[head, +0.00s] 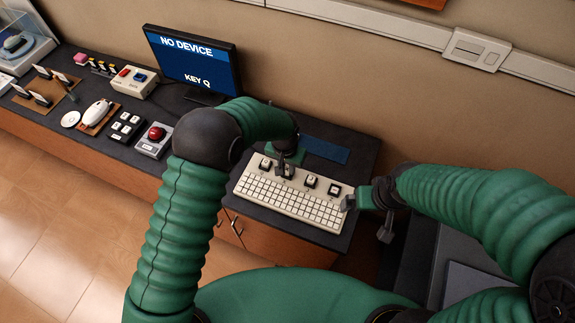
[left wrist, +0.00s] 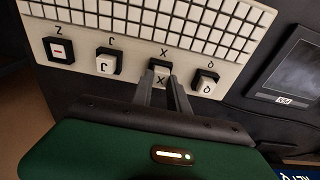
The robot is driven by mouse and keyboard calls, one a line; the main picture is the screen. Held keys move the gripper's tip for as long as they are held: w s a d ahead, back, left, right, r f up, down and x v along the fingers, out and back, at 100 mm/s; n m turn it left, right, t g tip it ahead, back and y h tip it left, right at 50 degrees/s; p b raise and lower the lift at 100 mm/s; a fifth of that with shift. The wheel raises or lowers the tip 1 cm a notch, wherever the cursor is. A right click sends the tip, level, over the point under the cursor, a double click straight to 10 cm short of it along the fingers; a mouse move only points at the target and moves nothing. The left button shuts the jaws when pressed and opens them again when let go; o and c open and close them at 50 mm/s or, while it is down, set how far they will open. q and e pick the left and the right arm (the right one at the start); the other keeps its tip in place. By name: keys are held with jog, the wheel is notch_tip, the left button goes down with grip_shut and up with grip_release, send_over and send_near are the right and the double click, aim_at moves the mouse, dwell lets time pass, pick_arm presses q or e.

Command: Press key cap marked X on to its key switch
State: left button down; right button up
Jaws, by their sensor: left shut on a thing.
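The white keyboard (head: 290,204) lies on the dark counter, with a row of larger key positions along its far edge. My left gripper (head: 285,167) is over this row, at the second position from the left. In the left wrist view its fingers (left wrist: 164,82) are shut on the white X key cap (left wrist: 160,66), at the position labelled X. The cap sits at its dark switch base; whether it is fully seated cannot be told. My right gripper (head: 367,218) hangs beside the keyboard's right end, fingers apart and empty.
A monitor (head: 196,62) reads "NO DEVICE" and "KEY Q". A blue panel (head: 325,150) lies behind the keyboard.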

pick_arm(q)
jog(key=c, duration=0.7)
grip_release()
jog(key=shift+r+p, duration=2.65)
jog(key=shift+r, duration=0.85)
